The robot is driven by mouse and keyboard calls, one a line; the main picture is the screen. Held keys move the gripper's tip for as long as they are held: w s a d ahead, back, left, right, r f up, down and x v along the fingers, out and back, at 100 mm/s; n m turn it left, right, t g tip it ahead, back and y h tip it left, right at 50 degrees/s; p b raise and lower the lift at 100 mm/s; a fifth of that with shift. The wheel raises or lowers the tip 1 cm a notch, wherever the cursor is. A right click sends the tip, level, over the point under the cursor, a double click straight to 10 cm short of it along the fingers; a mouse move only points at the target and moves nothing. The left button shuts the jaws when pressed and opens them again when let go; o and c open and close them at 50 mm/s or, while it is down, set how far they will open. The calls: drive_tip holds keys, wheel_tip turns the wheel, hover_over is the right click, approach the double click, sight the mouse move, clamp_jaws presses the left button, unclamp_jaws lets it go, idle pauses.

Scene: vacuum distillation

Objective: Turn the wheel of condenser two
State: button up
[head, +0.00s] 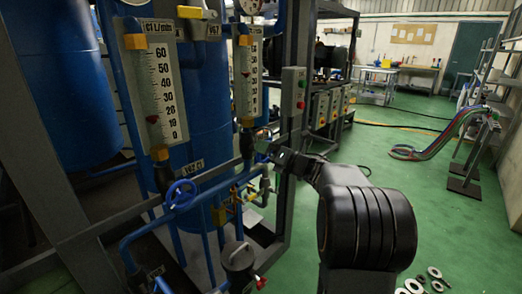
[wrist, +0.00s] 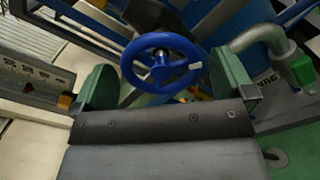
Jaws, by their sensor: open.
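In the wrist view a blue handwheel (wrist: 161,62) with spokes and a small white mark on its right side lies ahead of my gripper (wrist: 164,80). The gripper is open, with one green-padded finger on each side of the wheel. I cannot tell whether either finger touches the rim. In the head view my gripper (head: 263,142) is beside the frame post, near the base of the right-hand flow gauge (head: 248,80). A blue handwheel (head: 181,194) is lower left of it, under the gauge marked C1 (head: 160,90). I cannot tell whether both views show the same wheel.
Blue pipes (head: 160,228), a dark frame post (head: 290,150) and a blue tank (head: 200,100) crowd the area around the gripper. A grey bent pipe (wrist: 258,38) is right of the wheel in the wrist view.

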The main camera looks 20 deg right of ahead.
drive_tip(key=shift+x, duration=1.9)
drive_tip(key=shift+c, duration=0.4)
drive_tip(key=c, duration=0.7)
